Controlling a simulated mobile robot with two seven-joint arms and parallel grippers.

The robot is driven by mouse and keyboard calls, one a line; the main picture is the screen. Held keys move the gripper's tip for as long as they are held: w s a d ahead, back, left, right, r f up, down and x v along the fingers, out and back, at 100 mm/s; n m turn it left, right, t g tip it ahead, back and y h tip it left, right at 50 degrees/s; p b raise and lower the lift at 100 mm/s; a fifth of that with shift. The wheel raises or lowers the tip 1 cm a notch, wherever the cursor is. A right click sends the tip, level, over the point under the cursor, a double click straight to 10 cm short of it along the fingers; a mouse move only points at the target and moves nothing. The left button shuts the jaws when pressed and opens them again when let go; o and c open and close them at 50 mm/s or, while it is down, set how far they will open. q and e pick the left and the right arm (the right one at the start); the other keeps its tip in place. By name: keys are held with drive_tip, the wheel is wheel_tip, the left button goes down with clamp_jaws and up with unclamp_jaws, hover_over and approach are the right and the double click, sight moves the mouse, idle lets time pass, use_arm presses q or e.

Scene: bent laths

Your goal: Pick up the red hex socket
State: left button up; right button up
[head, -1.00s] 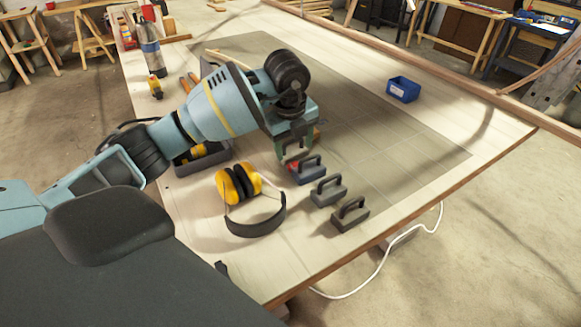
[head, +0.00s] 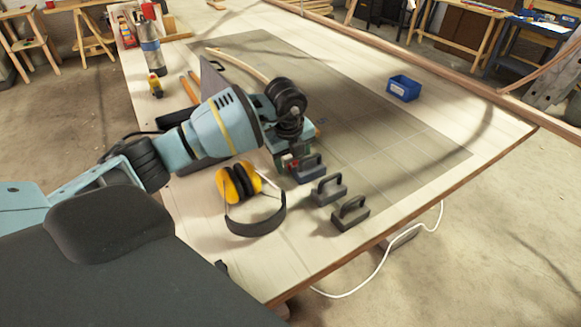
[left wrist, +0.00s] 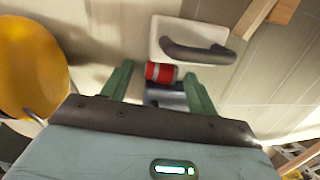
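The red hex socket (left wrist: 160,72), a short red cylinder with a pale band, shows in the left wrist view between the two green fingers of my left gripper (left wrist: 158,76). The fingers are apart, with a gap on each side of the socket. Part of the socket is hidden there by the gripper. My right gripper is not in view.
Two grey handled blocks (head: 328,190) (head: 350,214) stand in a row toward the front. Yellow earmuffs (head: 254,200) lie close to the arm's near side. A blue bin (head: 403,88) stands farther back. The grey mat (head: 420,140) is mostly clear on the right.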

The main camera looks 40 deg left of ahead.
sight(294, 166)
use_arm(q)
drive_tip(key=c, duration=1)
drive_tip(key=shift+o, duration=0.2)
wheel_tip(294, 166, up, 10)
drive_tip(key=s+d+r+n+g, duration=0.1)
drive_tip(key=s+d+n, duration=0.6)
drive_tip(key=n, duration=0.4)
drive_tip(key=s+d+r+n+g+y, duration=0.1)
drive_tip(key=s+d+r+n+g, duration=0.1)
drive_tip(key=s+d+n, duration=0.4)
drive_tip(key=s+n, duration=0.4)
drive_tip(key=n, duration=0.2)
drive_tip(key=shift+d, duration=0.4)
